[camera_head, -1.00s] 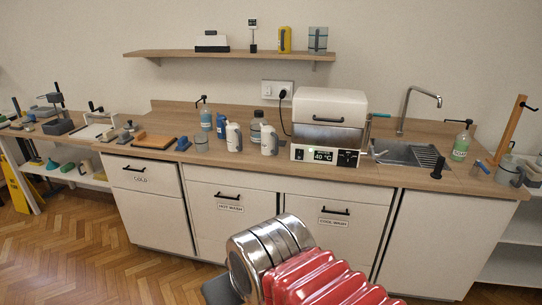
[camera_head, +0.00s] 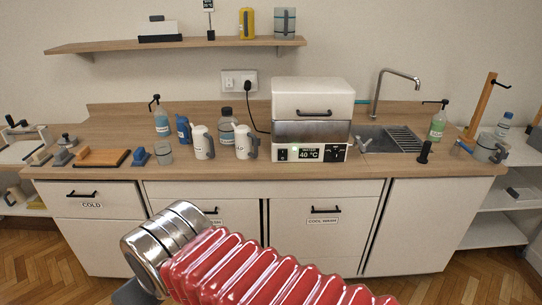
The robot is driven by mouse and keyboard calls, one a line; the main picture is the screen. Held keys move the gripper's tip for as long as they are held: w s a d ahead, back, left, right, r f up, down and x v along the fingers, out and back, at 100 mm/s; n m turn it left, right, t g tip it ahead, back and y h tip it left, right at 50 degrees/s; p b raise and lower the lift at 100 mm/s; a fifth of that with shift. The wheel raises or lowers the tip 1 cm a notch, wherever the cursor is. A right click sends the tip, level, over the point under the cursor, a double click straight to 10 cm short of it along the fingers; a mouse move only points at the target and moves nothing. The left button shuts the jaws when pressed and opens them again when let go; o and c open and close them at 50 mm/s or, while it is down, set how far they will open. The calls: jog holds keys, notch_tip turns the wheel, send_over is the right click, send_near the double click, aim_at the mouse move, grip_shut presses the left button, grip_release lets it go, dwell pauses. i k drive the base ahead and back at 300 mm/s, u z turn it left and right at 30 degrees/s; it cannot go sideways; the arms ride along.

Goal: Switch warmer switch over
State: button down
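The warmer (camera_head: 313,100) is a white box with a lid, a dark handle and a steel band, standing on the wooden counter. Its front panel has a display (camera_head: 308,154) reading 40 °C and a small green light (camera_head: 295,150). A small black switch (camera_head: 283,155) sits at the panel's left end. Which way it is tipped is too small to tell. My arm, with red bellows and chrome rings, crosses the bottom of the view in front of the cabinets, apart from the warmer. My gripper is not in view.
White jugs (camera_head: 245,139) and bottles (camera_head: 161,122) stand left of the warmer. A wall socket (camera_head: 238,82) with a black plug and cord is behind. The sink (camera_head: 378,138) and a dark upright handle (camera_head: 425,152) are to the right. The counter's front edge has cabinets below.

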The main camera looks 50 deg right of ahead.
aim_at(282, 154)
jog(key=z, duration=0.3)
jog(key=i, duration=0.95)
jog(key=z, duration=0.45)
